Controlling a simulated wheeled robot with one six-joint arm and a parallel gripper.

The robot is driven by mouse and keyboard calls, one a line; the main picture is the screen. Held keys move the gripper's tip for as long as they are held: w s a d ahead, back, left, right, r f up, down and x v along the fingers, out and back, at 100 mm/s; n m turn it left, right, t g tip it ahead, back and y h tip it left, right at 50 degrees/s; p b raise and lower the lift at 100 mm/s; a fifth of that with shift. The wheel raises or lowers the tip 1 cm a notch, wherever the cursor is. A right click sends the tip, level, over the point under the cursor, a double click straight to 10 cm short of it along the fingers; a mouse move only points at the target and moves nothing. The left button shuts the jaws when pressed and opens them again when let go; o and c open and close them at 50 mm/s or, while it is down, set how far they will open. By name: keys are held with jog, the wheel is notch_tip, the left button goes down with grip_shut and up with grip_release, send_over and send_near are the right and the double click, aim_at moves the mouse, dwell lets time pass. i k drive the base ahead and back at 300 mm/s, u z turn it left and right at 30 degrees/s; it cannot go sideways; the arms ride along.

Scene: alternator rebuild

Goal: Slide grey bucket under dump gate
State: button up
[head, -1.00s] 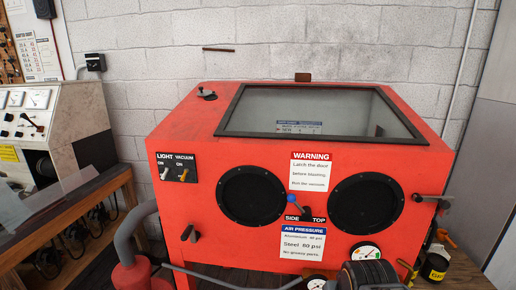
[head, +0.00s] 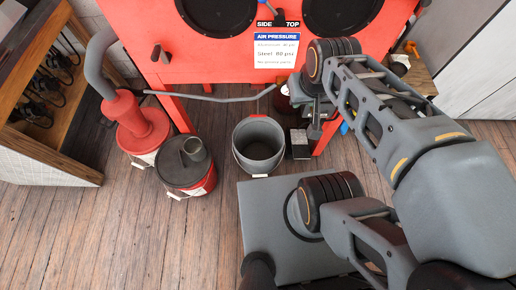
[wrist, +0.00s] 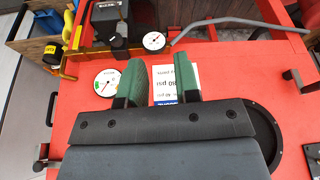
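The grey bucket (head: 244,151) stands upright and open-topped on the wooden floor, in front of the red blast cabinet (head: 225,62). It looks empty. I cannot make out the dump gate; the cabinet's underside is hidden. A dark handle (head: 160,52) sits low on the cabinet front, left of the bucket. In the wrist view my gripper (wrist: 162,78) has two green-padded fingers spread apart with nothing between them. It is in front of the cabinet's label area, above and to the right of the bucket. In the head view my arm mostly hides it.
A red vacuum canister (head: 140,122) with a grey hose and a dark-lidded red bucket (head: 187,170) stand left of the grey bucket. A small dark box (head: 300,146) stands close on its right, near a red cabinet leg. A wooden bench (head: 40,150) is at left.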

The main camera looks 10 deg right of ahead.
aim_at(259, 143)
jog(key=u, duration=3.45)
jog(key=k, duration=1.4)
jog(key=u, duration=0.5)
